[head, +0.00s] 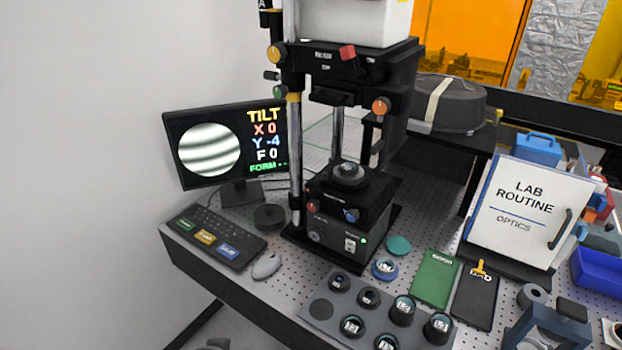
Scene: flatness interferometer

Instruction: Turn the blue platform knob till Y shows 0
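The blue platform knob (351,215) is on the front of the black platform (340,190) of the interferometer, on the right side. A red knob (311,206) is on the left side of the same platform. A round lens part (348,174) sits on top of the platform. The monitor (226,143) at the left shows TILT, X 0, Y -4, F 0 and FORM --, with curved grey fringes in a circle. Neither of my grippers is in view, and nothing touches the blue knob.
A keyboard (218,237) and mouse (267,266) lie left of the instrument. A grey tray (322,309) with several lenses stands in front. A green pad (435,279), a black pad (475,297) and a sign board (522,212) are at the right. Orange knobs (381,106) sit higher up.

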